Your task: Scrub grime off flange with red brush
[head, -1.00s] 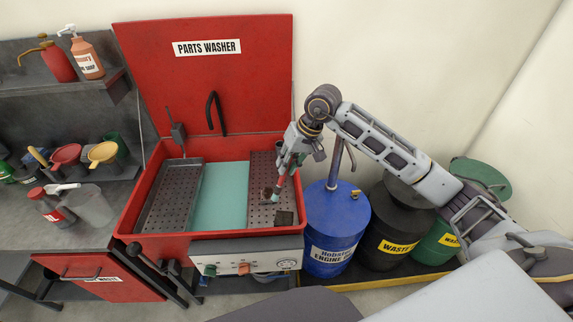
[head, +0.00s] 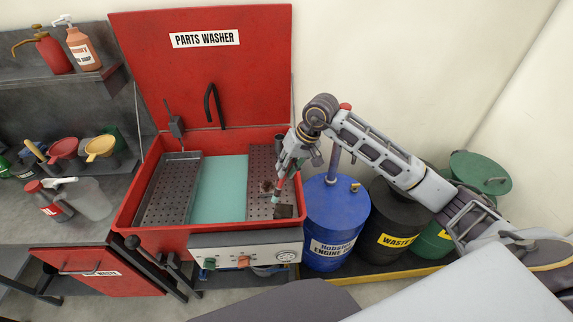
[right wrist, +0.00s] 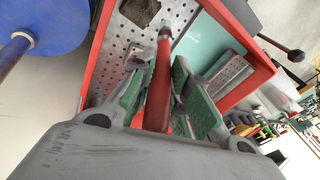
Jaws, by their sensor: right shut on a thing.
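My right gripper (head: 284,168) is shut on the red brush (right wrist: 160,80), whose handle runs between the green-padded fingers in the right wrist view. In the head view the brush (head: 279,184) points down over the perforated right side of the parts washer, with a pale teal tip. A brownish piece (head: 267,187) lies just left of the brush. A dark squarish piece (head: 283,211) lies just nearer, and a dark piece also shows in the right wrist view (right wrist: 140,11). I cannot tell which one is the flange, or whether the tip touches anything. My left gripper is not in view.
The red parts washer (head: 128,205) has its lid (head: 150,75) raised behind. A grey perforated tray (head: 168,190) fills its left side. A blue drum (head: 335,215) and a black waste drum (head: 395,235) stand close at right, under my right arm.

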